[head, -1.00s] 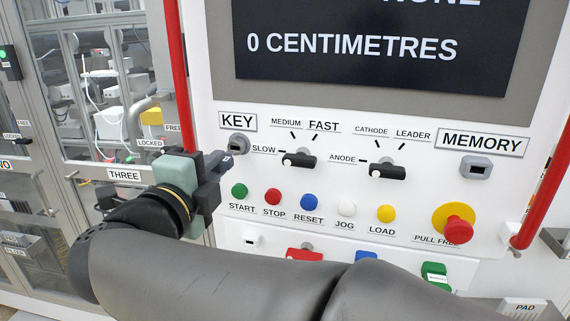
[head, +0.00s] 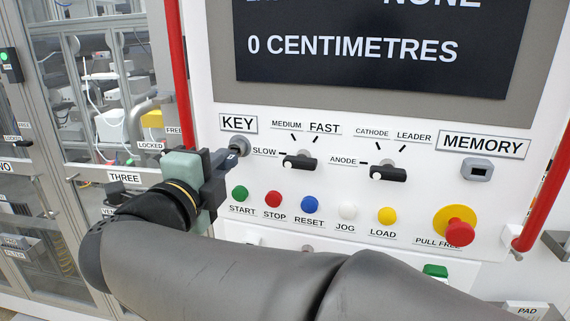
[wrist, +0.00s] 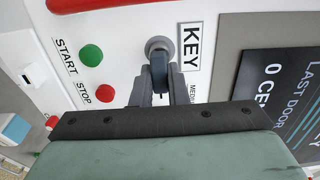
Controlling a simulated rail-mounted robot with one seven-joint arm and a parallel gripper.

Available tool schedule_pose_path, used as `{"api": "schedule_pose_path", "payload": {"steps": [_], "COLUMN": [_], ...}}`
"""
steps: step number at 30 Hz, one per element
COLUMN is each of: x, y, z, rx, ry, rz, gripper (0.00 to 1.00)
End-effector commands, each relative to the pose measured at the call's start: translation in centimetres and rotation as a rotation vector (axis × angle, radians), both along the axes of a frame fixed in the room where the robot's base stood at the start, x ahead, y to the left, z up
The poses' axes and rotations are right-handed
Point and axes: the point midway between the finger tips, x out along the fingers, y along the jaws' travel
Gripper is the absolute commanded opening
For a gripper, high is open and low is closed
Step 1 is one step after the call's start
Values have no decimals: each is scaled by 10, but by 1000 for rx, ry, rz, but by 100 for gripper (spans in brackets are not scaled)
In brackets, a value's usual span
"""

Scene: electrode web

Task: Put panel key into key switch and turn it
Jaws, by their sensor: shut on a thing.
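The key switch (head: 239,145) is a round grey metal socket on the white panel, under the KEY label. It also shows in the wrist view (wrist: 157,46). My gripper (head: 229,160) is shut on the dark blue-grey panel key (wrist: 159,72). In the wrist view the key stands between the two fingers and its far end overlaps the lower part of the switch. The key's tip is hidden there, so I cannot tell whether it is inside the switch or just in front of it. In the head view the key points up at the switch.
The SLOW/FAST selector (head: 300,160) is close to the right of the switch. The green START button (head: 240,194) and red STOP button (head: 273,199) are below. A red vertical rail (head: 177,80) runs along the panel's left edge.

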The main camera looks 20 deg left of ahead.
Motion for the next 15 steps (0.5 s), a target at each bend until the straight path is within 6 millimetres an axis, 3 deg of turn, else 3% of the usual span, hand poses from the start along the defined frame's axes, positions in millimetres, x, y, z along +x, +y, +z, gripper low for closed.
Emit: {"api": "schedule_pose_path", "payload": {"steps": [15], "x": [13], "y": [1], "z": [0], "rx": [-1], "ry": [0], "rz": [-1], "gripper": [0]}}
